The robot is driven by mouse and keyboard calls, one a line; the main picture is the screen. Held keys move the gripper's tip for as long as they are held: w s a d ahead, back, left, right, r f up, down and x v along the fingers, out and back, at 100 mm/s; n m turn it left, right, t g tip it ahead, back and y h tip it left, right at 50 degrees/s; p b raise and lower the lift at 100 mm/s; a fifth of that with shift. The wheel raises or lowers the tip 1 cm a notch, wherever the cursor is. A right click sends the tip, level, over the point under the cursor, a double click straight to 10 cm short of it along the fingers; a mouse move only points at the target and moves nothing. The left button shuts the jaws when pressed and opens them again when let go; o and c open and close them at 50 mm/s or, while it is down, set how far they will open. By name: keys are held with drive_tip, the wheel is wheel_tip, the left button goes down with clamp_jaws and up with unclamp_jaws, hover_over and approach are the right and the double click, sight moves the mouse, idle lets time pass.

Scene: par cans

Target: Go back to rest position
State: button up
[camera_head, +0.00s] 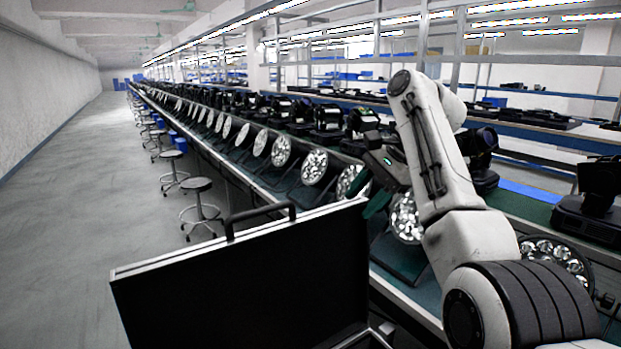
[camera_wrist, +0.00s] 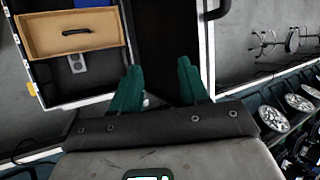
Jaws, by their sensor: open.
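My gripper (camera_wrist: 158,85) is in the wrist view, its two green fingers spread apart with nothing between them. It points toward a dark case and a wooden drawer or tray in the upper part of that view. In the head view my white arm reaches up from the lower right and bends over the bench; my gripper (camera_head: 376,190) is small there, near the row of par cans. A par can (camera_head: 405,217) with a round face of bright lenses stands on the bench just right of it and is partly hidden by my arm.
A large open black case (camera_head: 250,280) with a handle fills the lower middle of the head view. A wooden drawer (camera_wrist: 70,36) shows in the wrist view. A long bench carries many par cans. Stools (camera_head: 198,205) line its left side, and the grey floor (camera_head: 80,200) beyond is clear.

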drive_tip(key=s+d+f+n+h, duration=0.1)
drive_tip(key=s+d+f, duration=0.15)
drive_tip(key=f, duration=0.75)
drive_tip(key=s+d+f+n+h, duration=0.1)
drive_tip(key=s+d+f, duration=0.15)
drive_tip(key=f, duration=0.65)
drive_tip(key=s+d+f+n+h+b, duration=0.1)
drive_tip(key=s+d+f, duration=0.2)
drive_tip(key=s+f, duration=0.45)
drive_tip(key=s+d+f+n, duration=0.15)
drive_tip(key=s+f, duration=0.25)
drive_tip(key=f, duration=0.6)
drive_tip(key=s+d+f+n+h, duration=0.15)
drive_tip(key=s+f, duration=0.25)
drive_tip(key=s, duration=0.5)
drive_tip(key=s+d+f+h, duration=0.1)
drive_tip(key=s+d+f, duration=0.25)
drive_tip(key=s, duration=0.55)
drive_tip(key=s+d+n+h, duration=0.1)
drive_tip(key=s+d+n, duration=0.1)
drive_tip(key=s, duration=1.4)
drive_tip(key=shift+s+d+n+g+b, duration=0.2)
drive_tip(key=shift+s+n+g+b, duration=0.1)
drive_tip(key=shift+s+n+b, duration=0.15)
